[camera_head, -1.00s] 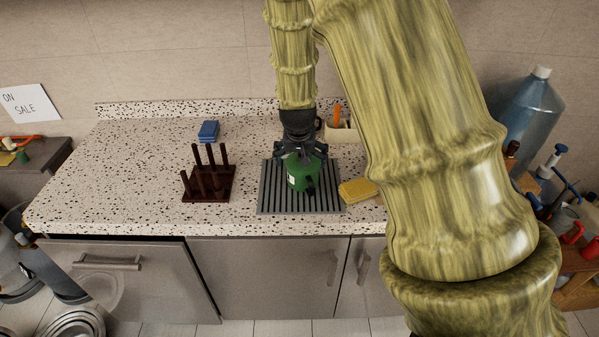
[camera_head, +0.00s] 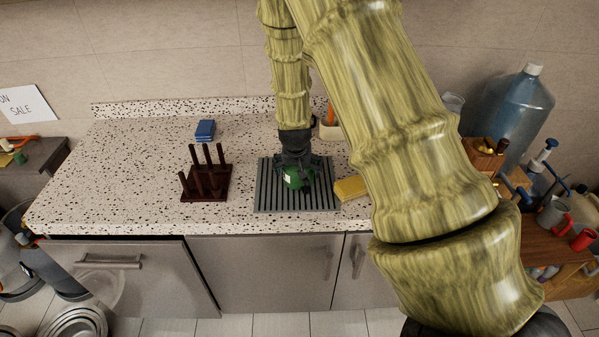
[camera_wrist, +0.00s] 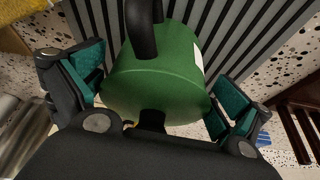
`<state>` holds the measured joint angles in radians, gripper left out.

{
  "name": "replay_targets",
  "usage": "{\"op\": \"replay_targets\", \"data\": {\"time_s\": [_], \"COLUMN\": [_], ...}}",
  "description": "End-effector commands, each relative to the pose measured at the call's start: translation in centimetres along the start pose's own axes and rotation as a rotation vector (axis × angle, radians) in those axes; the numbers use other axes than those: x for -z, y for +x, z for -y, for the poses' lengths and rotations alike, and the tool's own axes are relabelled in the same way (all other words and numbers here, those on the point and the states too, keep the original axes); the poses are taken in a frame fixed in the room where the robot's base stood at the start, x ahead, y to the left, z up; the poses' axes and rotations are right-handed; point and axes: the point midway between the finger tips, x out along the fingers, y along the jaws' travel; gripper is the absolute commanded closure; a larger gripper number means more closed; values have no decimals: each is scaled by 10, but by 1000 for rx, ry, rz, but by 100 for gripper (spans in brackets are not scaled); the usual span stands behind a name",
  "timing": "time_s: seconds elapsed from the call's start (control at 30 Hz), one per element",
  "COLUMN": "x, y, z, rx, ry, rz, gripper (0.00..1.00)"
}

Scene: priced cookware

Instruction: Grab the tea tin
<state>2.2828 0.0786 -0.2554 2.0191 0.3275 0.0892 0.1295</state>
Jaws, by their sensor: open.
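The green tea tin (camera_head: 294,179) stands on the dark ribbed mat (camera_head: 266,192) on the counter. In the wrist view the tin (camera_wrist: 160,85) shows its rounded green body, a black curved part on it and a sliver of white label. My gripper (camera_head: 299,172) is right over the tin and hides much of it in the head view. In the wrist view my gripper (camera_wrist: 160,88) is open, with one teal-padded finger on either side of the tin. A gap shows at the left finger; I cannot tell whether the right finger touches.
A dark wooden peg rack (camera_head: 206,183) stands left of the mat. A yellow sponge (camera_head: 350,188) lies close on the right. Blue sponges (camera_head: 205,130) lie farther back. A pale holder (camera_head: 330,130) stands behind the mat. The counter's left part is clear.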

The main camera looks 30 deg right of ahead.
Motion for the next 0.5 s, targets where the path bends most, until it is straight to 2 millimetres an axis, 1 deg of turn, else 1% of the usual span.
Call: {"op": "replay_targets", "data": {"time_s": [0.2,0.33,0.5], "x": [1,0,0], "y": [16,21,21], "z": [0,0,0], "rx": [0,0,0], "ry": [0,0,0], "rz": [0,0,-1], "gripper": [0,0,0]}}
